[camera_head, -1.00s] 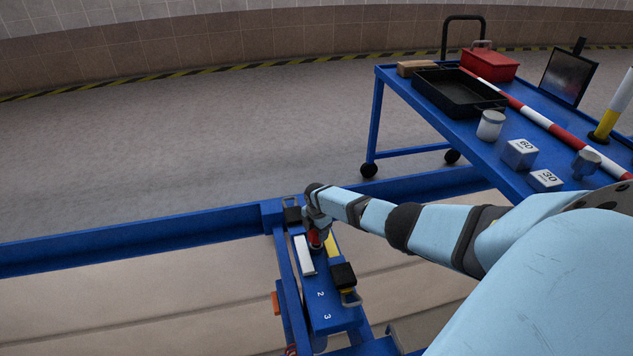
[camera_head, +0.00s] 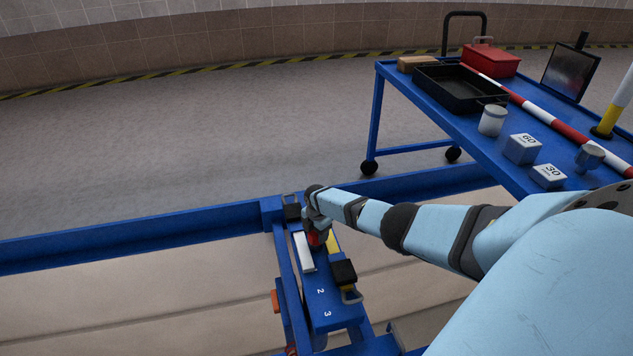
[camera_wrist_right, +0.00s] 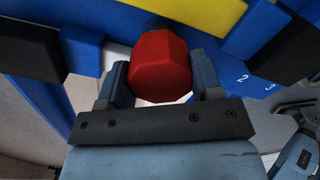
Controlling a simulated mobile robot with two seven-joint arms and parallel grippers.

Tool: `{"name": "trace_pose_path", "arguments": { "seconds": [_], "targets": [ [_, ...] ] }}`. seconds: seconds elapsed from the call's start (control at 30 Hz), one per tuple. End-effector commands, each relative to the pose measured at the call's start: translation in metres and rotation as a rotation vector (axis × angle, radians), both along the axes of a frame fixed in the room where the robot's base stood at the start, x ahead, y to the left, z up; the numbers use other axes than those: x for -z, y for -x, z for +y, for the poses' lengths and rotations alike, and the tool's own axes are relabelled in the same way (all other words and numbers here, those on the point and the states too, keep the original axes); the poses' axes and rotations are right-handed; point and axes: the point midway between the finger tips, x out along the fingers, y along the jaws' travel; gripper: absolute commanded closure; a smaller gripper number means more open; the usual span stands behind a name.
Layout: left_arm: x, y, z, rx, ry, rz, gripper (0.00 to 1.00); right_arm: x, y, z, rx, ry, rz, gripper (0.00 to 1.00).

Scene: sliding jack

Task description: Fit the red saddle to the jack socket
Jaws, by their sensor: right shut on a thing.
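The red saddle (camera_wrist_right: 160,66) is a blunt, many-sided red block held between the two fingers of my right gripper (camera_wrist_right: 160,84) in the wrist view. In the head view, my right gripper (camera_head: 317,228) points down over the blue jack beam (camera_head: 322,306), with a bit of red showing at its tips. The saddle is beside a white bar and a yellow strip on the beam. The socket is hidden, and I cannot tell whether the saddle touches it. My left gripper is out of view.
The beam carries a white bar (camera_head: 304,252), a yellow strip (camera_head: 333,243), black blocks and the numbers 2 and 3. Blue rails (camera_head: 130,236) run along the pit. A blue cart (camera_head: 440,108) at right holds a black tray, red box, weights and a striped pole.

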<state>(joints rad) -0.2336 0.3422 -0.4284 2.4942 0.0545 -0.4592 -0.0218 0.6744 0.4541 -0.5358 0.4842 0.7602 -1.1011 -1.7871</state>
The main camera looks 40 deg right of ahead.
Motion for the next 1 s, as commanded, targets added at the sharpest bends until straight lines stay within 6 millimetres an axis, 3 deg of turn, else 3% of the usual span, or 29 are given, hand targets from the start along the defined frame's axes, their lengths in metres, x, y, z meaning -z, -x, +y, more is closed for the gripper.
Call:
{"name": "trace_pose_path", "arguments": {
  "seconds": [0.47, 0.5, 0.6, 0.87, 1.0],
  "targets": [
    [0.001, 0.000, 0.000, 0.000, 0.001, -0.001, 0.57, 0.009, 0.000, 0.000, 0.000, 0.001, -0.001, 0.65],
    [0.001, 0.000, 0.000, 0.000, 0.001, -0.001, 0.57, 0.009, 0.000, 0.000, 0.000, 0.001, -0.001, 0.31],
    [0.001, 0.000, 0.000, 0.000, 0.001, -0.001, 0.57, 0.009, 0.000, 0.000, 0.000, 0.001, -0.001, 0.11],
    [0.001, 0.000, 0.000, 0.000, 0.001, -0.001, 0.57, 0.009, 0.001, 0.000, 0.000, 0.001, 0.000, 0.11],
    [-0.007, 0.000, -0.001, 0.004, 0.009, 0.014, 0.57, -0.002, 0.000, -0.001, -0.001, 0.001, -0.001, 0.11]
  ]
}}
